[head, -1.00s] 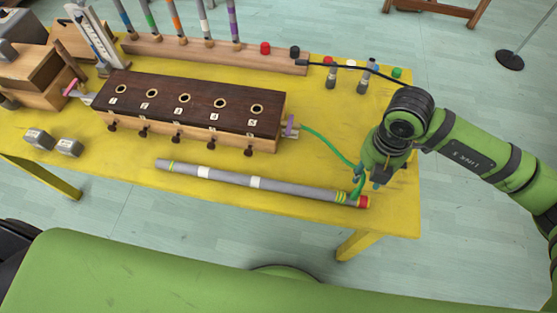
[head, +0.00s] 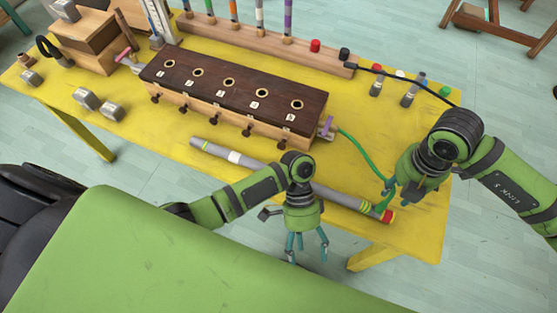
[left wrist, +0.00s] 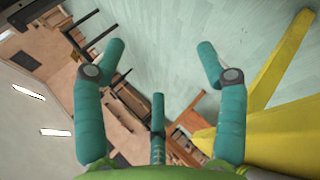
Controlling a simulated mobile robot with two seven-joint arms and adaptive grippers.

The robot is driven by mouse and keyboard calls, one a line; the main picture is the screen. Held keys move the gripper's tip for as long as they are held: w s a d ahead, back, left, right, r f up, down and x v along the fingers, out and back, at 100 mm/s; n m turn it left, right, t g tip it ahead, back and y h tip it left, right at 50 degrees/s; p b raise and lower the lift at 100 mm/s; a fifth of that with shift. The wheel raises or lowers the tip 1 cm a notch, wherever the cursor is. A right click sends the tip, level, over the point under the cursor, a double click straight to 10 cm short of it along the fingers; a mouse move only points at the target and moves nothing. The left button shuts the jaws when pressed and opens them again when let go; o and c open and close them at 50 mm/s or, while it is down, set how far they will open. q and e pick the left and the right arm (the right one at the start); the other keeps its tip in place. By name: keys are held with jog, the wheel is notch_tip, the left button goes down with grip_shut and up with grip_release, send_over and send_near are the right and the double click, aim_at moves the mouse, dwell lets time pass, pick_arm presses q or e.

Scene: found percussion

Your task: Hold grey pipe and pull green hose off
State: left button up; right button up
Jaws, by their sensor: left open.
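The grey pipe (head: 267,173) lies slantwise along the front of the yellow table, with a white band, yellow-green rings and a red right end. The green hose (head: 359,149) runs from the purple fitting at the box's right end to beside the pipe's right end. My right gripper (head: 388,190) is over that end, with its fingertips at the hose; whether they close on it is unclear. My left gripper (head: 308,251) is open and empty, fingers down, in front of the pipe at the table's front edge. Its fingers (left wrist: 158,60) are spread in the left wrist view.
A dark-topped wooden box (head: 235,90) with several numbered holes stands behind the pipe. Grey metal blocks (head: 85,98) lie at left. A wooden rack (head: 265,45) holds coloured tubes at the back. A black cable (head: 405,78) runs to the right. The table's front left is clear.

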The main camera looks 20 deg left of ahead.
pick_arm(q)
jog(key=w+a+r+m+t+y, duration=0.1)
jog(key=w+a+r+m+t, duration=0.1)
jog(key=w+a, duration=0.2)
jog(key=w+a+r+m+t+y, duration=0.2)
jog(key=w+a+m+t, duration=0.1)
jog(key=w+a, duration=0.2)
jog(key=w+a+r+m+t+y, duration=0.1)
jog(key=w+a+r+m+t, duration=0.1)
jog(key=w, duration=0.5)
jog(key=shift+w+a+r+m+t+y, duration=0.1)
jog(key=shift+a+r+m+t+y, duration=0.15)
jog(key=shift+a, duration=0.35)
jog(key=shift+w+a+r+m+t+y, duration=0.1)
jog(key=shift+a+t, duration=0.25)
jog(key=shift+a, duration=0.25)
jog(key=shift+f, duration=3.4)
jog(key=c, duration=1.4)
jog(key=shift+o, duration=0.2)
